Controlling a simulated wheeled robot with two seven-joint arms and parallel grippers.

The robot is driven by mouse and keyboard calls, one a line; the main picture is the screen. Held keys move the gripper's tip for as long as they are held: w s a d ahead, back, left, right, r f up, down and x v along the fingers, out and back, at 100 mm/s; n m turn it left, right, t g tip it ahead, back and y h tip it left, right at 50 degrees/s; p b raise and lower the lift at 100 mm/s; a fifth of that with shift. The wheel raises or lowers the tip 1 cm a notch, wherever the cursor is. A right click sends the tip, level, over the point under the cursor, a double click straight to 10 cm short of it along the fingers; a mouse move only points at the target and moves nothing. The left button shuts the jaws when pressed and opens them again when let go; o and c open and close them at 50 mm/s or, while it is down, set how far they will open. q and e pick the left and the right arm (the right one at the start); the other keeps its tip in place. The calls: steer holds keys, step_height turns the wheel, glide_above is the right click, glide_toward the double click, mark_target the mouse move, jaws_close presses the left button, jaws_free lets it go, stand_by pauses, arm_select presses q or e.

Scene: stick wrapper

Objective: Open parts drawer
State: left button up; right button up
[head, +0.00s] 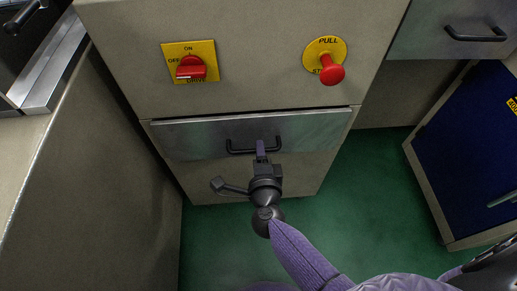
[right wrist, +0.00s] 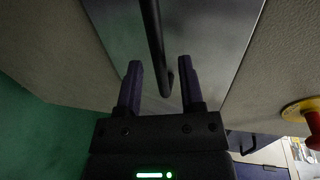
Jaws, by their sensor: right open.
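The parts drawer (head: 200,138) is a grey metal front with a black bar handle (head: 238,150), below the switch panel in the head view. It looks closed or nearly so. My right gripper (head: 261,150) reaches up to the handle from below. In the right wrist view, the right gripper (right wrist: 160,80) is open, and its two purple fingers point at the drawer front (right wrist: 215,40). The black handle (right wrist: 154,40) runs between or just ahead of the fingers; I cannot tell whether they touch it. My left gripper is not in view.
Above the drawer are a red rotary switch (head: 191,68) on a yellow plate and a red pull knob (head: 332,74). Another drawer handle (head: 475,34) is at upper right. A blue cabinet door (head: 475,150) stands at right. Green floor (head: 370,200) is clear between.

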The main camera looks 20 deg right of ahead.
steer(key=shift+x, duration=0.85)
jaws_close()
stand_by(0.6)
